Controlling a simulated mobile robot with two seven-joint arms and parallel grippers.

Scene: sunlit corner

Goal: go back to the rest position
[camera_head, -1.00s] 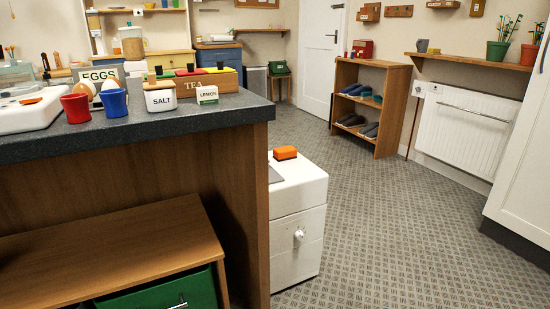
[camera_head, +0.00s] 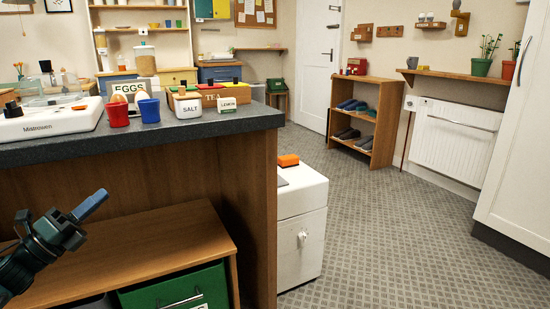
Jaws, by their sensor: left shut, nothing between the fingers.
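My left gripper (camera_head: 92,206) is at the lower left of the head view, with its dark wrist coming in from the left edge. Its blue-grey fingers are together with nothing between them and point up and to the right. It appears in front of the wooden side of the counter and over the low wooden bench (camera_head: 150,240), apart from the things on the counter. My right gripper is not in view.
The dark countertop (camera_head: 200,131) holds a red cup (camera_head: 118,113), a blue cup (camera_head: 149,110), a salt box (camera_head: 188,106) and a white appliance (camera_head: 45,124). A white cabinet (camera_head: 301,235) stands beside the counter. The patterned floor (camera_head: 390,235) to the right is clear.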

